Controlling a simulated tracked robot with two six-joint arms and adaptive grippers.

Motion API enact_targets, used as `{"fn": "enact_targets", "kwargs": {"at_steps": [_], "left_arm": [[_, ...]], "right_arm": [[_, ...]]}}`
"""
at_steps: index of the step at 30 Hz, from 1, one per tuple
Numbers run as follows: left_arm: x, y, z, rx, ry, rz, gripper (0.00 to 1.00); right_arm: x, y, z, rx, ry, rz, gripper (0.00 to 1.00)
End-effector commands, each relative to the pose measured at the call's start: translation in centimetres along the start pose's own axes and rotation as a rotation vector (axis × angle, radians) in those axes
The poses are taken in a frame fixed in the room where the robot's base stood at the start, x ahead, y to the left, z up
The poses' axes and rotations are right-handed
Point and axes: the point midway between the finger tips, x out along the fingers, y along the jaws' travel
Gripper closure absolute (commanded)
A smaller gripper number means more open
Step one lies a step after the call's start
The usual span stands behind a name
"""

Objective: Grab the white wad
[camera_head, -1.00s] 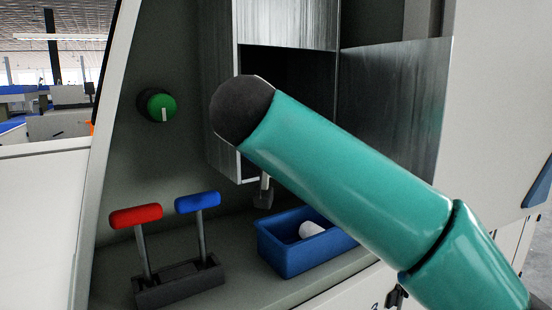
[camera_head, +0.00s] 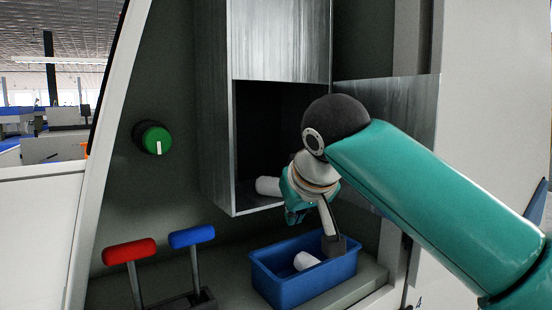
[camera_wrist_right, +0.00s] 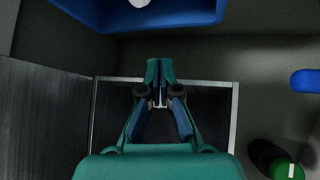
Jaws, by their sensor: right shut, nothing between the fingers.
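A white wad (camera_head: 306,261) lies in the blue bin (camera_head: 277,288) on the ledge. In the right wrist view the bin (camera_wrist_right: 205,12) is at the top edge, with part of the wad (camera_wrist_right: 139,2) cut off by the frame. My right gripper (camera_head: 294,217) is by the lower edge of the metal compartment, above the bin and apart from the wad. The wrist view shows its teal fingers (camera_wrist_right: 160,77) shut and empty. Another white rounded piece (camera_head: 267,186) shows in the compartment's opening, partly behind the gripper; I cannot tell what it is. My left gripper is not in view.
The metal compartment (camera_head: 215,150) is open, its door (camera_head: 400,105) swung to the right. A green knob (camera_head: 152,137) is on the panel. A red-handled lever (camera_head: 129,251) and a blue-handled lever (camera_head: 192,237) stand left of the bin.

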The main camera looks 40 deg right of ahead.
Motion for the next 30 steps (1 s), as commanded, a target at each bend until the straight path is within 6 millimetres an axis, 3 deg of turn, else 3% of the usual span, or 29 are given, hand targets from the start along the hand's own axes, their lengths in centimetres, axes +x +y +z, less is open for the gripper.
{"fn": "enact_targets", "kwargs": {"at_steps": [1,6,15,23,30], "left_arm": [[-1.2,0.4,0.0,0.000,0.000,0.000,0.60],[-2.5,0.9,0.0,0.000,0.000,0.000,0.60],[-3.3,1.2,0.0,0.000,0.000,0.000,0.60],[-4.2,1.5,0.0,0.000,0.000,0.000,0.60],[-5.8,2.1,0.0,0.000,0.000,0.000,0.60]], "right_arm": [[-0.5,1.5,-0.5,-0.019,-0.006,-0.065,1.00],[-2.2,3.5,-1.9,-0.100,0.081,-0.262,1.00],[-4.4,4.9,-4.0,-0.150,0.224,-0.356,1.00],[-2.5,3.7,-6.2,-0.154,0.222,-0.360,1.00],[0.5,1.9,-9.8,-0.154,0.221,-0.359,1.00]]}}
